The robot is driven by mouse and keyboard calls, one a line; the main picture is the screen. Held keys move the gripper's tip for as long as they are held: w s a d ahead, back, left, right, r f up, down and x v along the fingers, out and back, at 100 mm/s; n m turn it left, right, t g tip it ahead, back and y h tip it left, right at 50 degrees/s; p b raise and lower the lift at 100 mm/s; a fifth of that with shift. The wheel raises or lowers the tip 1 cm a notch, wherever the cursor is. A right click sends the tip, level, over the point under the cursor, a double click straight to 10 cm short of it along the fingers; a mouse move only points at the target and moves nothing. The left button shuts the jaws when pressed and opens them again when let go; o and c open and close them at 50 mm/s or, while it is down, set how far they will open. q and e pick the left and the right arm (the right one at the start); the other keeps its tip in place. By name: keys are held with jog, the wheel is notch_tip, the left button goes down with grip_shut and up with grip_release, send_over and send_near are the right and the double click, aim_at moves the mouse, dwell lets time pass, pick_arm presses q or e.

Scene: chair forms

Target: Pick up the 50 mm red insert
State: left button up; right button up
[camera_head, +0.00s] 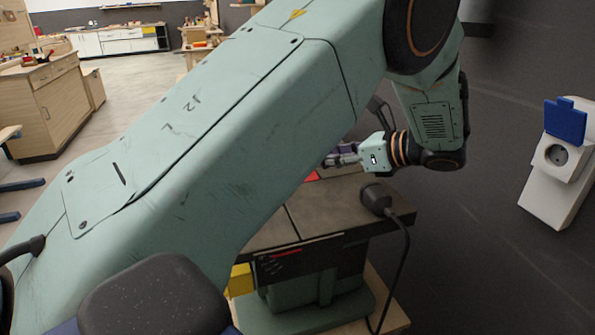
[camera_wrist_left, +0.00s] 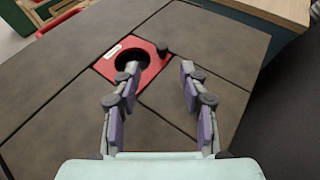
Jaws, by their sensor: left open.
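The red insert (camera_wrist_left: 152,72) is a red plate with a round dark hole and a small white label. It lies in the grey machine table (camera_wrist_left: 60,85), left of centre in the wrist view. Only a sliver of red (camera_head: 312,176) shows in the head view, behind my arm. My left gripper (camera_wrist_left: 160,70) is open and empty, its purple-padded fingers apart above the table. In the head view the left gripper (camera_head: 342,158) is partly hidden by my arm. The right gripper is not in view.
A black plug (camera_head: 376,199) with a hanging cable rests at the table's right end. A white post (camera_head: 550,190) with a socket and blue flap stands at right. A wooden cabinet (camera_head: 55,108) stands far left. The wrist view shows a wooden-topped bench (camera_wrist_left: 285,10) at upper right.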

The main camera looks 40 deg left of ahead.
pick_arm(q)
jog(key=x, duration=0.5)
jog(key=shift+w+a+r+b, duration=0.1)
jog(key=shift+w+r+b, duration=0.2)
jog(key=shift+b, duration=0.1)
jog(key=shift+s+a, duration=0.3)
jog(key=shift+a, duration=0.2)
jog(key=shift+a+f, duration=0.25)
jog(key=shift+a, duration=0.1)
jog(key=shift+w, duration=0.15)
jog(key=shift+c, duration=0.4)
jog(key=shift+d+r, duration=0.15)
jog(key=shift+d, duration=0.1)
jog(key=c, duration=0.4)
jog(key=shift+a, duration=0.1)
grip_shut()
